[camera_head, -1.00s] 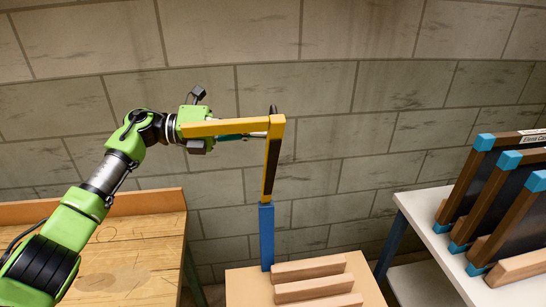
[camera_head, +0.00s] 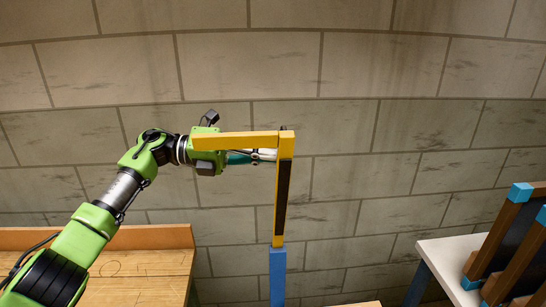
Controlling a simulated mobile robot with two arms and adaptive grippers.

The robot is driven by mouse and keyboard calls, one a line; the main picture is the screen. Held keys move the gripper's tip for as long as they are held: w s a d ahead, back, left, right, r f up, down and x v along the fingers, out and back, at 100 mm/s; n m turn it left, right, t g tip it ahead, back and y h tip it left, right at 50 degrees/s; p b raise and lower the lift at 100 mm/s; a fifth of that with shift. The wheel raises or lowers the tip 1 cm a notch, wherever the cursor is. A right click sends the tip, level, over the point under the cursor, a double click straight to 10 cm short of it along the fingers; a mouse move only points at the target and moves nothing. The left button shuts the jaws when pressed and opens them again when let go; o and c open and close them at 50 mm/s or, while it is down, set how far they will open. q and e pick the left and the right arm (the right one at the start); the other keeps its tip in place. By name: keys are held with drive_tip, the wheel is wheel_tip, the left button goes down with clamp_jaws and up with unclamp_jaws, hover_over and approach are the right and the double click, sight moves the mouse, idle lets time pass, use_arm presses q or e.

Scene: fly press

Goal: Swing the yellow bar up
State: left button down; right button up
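The yellow bar (camera_head: 237,141) has a level arm and an upright part with a dark inset, standing on a blue post (camera_head: 277,277). The level arm points left from the top of the upright part. My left gripper (camera_head: 268,155) reaches in from the left, just below the level arm and close to the upright part. Its fingertips are partly hidden behind the yellow upright, so I cannot tell whether they are shut on it. My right gripper is not in view.
A wooden table (camera_head: 140,278) with a raised back edge stands at the left. A white table (camera_head: 447,262) at the right holds framed dark panels with blue corners (camera_head: 521,192). A brick wall (camera_head: 400,100) is behind. A wooden surface edge shows at the bottom.

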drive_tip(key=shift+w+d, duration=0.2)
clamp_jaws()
use_arm(q)
drive_tip(key=w+a, duration=0.1)
drive_tip(key=a, duration=1.1)
drive_tip(key=shift+r, duration=0.4)
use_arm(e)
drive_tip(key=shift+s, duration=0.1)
